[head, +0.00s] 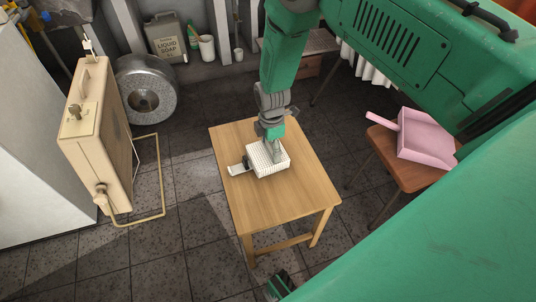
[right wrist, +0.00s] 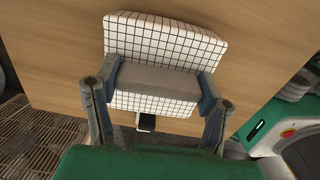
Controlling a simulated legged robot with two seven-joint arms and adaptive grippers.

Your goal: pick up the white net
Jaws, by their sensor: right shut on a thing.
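The white net (head: 265,171) is a blocky white thing with a dark grid pattern, on the small wooden table (head: 290,200). A pale flat handle with a dark part (head: 238,169) sticks out to its left in the head view. My right gripper (head: 273,150) comes down onto the net from above and is shut on it. In the right wrist view the net (right wrist: 165,38) shows large, with the two fingers (right wrist: 160,82) pressed on either side of its grey middle part. I cannot tell whether the net is clear of the tabletop.
A brown stool (head: 402,172) with a pink dustpan (head: 425,135) stands to the right. A cream case (head: 97,140) and a metal drum (head: 150,90) are at the left. A soap canister (head: 167,40) and a white bucket (head: 207,48) stand at the back. The tabletop front is bare.

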